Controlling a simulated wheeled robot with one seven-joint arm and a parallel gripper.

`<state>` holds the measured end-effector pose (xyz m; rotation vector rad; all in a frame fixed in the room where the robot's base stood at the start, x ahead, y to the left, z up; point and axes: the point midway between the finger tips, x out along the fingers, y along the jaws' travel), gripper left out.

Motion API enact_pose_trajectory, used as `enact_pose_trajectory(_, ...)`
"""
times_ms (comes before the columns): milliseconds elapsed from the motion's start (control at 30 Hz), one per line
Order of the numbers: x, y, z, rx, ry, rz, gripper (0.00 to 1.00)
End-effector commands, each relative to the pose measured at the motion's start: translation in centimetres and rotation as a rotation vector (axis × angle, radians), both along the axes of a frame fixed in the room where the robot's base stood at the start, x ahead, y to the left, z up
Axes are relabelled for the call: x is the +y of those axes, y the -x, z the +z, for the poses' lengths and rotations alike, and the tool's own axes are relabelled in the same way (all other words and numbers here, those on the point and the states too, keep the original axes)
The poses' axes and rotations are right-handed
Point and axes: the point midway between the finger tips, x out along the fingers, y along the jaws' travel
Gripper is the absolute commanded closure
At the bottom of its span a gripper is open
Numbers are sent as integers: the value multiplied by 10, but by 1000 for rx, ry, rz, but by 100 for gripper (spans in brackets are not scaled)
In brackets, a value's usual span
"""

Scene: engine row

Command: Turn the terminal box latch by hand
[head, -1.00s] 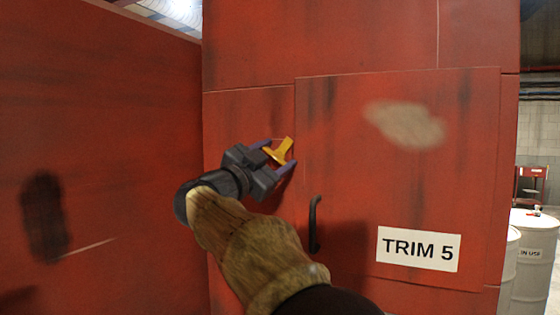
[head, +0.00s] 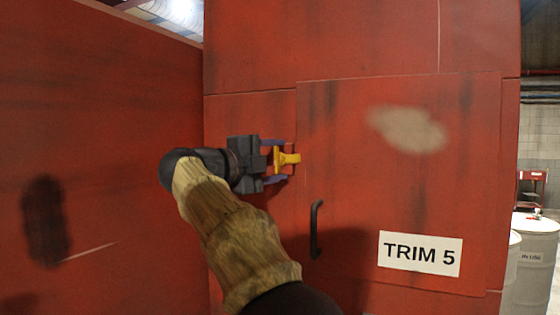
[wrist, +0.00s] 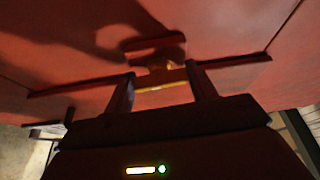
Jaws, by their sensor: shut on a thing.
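The yellow latch (head: 289,159) sits at the left edge of the red terminal box door (head: 390,190), beside the seam. Its narrow end points right and just reaches the door edge. My gripper (head: 276,161) comes from the left and is shut on the latch, one finger above and one below it. In the wrist view the latch (wrist: 160,83) lies between my two fingers (wrist: 161,90), dim and partly in shadow. Its mount on the panel is mostly hidden.
A black door handle (head: 315,229) stands below and right of the latch. A white TRIM 5 label (head: 420,253) is on the door. A red wall (head: 100,130) stands close on the left. White drums (head: 538,255) stand at far right.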

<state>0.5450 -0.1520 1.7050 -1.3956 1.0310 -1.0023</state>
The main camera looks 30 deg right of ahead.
Motion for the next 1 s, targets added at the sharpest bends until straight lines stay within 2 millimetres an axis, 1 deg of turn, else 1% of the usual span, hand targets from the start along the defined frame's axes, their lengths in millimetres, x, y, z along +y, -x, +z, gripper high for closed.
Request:
enact_pose_trajectory(33,1,-1,-4,-12,-21,-3,66)
enact_pose_trajectory(200,1,0,-5,-49,-52,-4,66)
enact_pose_trajectory(667,0,-1,-6,-60,-62,-5,66)
enact_pose_trajectory(700,0,-1,-6,-59,-61,-5,38)
enact_pose_trajectory(767,0,-1,-6,-60,-61,-5,26)
enact_pose_trajectory(800,0,-1,-5,-60,-60,-4,22)
enact_pose_trajectory(1000,0,0,-3,-62,-57,-3,22)
